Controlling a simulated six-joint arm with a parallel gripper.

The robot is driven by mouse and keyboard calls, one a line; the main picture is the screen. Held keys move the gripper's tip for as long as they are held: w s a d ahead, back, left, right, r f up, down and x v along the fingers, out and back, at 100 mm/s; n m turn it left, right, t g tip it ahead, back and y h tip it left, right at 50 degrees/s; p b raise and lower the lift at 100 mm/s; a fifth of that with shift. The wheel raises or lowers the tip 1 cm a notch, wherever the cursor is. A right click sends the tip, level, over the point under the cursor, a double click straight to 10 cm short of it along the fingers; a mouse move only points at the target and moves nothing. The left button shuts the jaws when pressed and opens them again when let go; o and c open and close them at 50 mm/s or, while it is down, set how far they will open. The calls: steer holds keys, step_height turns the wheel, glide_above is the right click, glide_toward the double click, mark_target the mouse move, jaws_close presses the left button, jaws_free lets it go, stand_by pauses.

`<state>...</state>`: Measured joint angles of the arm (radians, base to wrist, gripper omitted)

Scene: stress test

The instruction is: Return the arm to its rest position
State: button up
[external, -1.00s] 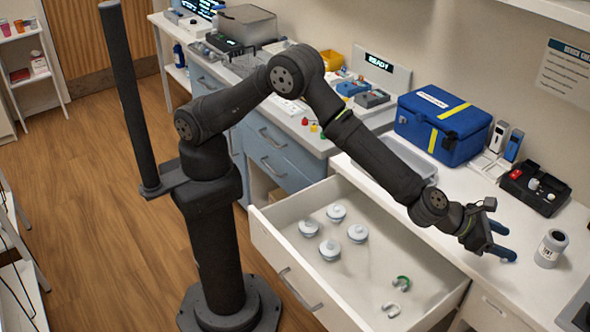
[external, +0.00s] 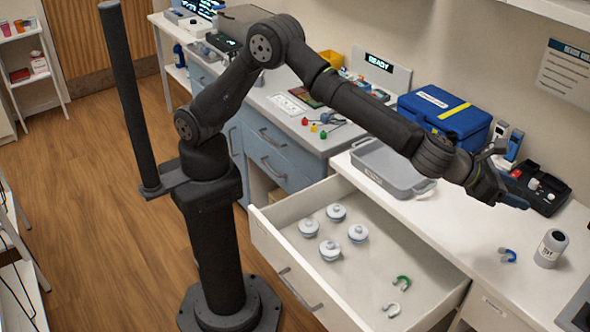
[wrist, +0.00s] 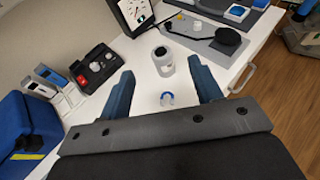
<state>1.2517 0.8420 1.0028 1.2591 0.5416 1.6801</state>
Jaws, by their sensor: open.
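My arm (external: 365,118) reaches from its base over the open drawer to the right-hand counter. My gripper (external: 518,178) is raised above the counter. In the wrist view my gripper (wrist: 162,95) has its two blue fingers spread wide with nothing between them. A blue horseshoe-shaped piece (external: 508,255) lies on the counter below the gripper, apart from it.
The open drawer (external: 268,240) holds several lidded round pots (external: 330,250), a green horseshoe piece (external: 402,281) and a white one (external: 393,309). A blue case (external: 440,120), a grey tray (external: 390,170) and a black box (external: 540,190) stand on the counter.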

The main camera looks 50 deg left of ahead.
steer(key=w+a+n+t+y, duration=0.2)
steer(key=w+a, duration=0.5)
steer(key=w, duration=0.2)
steer(key=shift+f+n+y, duration=0.2)
steer(key=shift+n+y, duration=0.1)
steer(key=shift+w, duration=0.1)
